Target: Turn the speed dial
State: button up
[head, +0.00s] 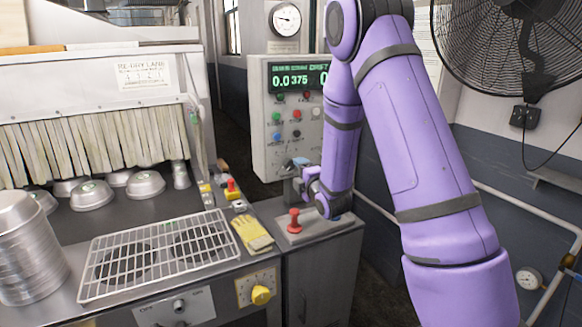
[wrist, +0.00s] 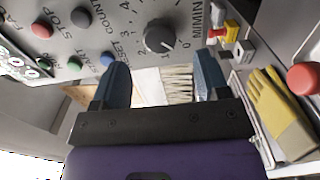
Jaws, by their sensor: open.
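The speed dial, a dark round knob (wrist: 159,38) with a light pointer mark, sits on the grey control panel (wrist: 188,14) beside printed scale marks and the lettering M/MIN. In the wrist view it lies just beyond my gripper (wrist: 163,78), between the lines of its two blue-grey fingers. The fingers are spread apart with nothing between them, and I see no contact with the dial. In the head view my gripper (head: 297,168) is at the lower part of the control panel (head: 258,120) and hides the dial there.
Red, green, blue and black buttons sit on the panel near the dial. A red mushroom button (head: 294,220), a yellow glove (head: 252,234) and a wire rack (head: 160,252) lie below. A yellow knob (head: 261,295) is on the lower front. Stacked pans (head: 30,250) stand left.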

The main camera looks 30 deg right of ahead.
aim_at(291, 166)
jog(key=shift+w, duration=3.05)
jog(key=c, duration=0.9)
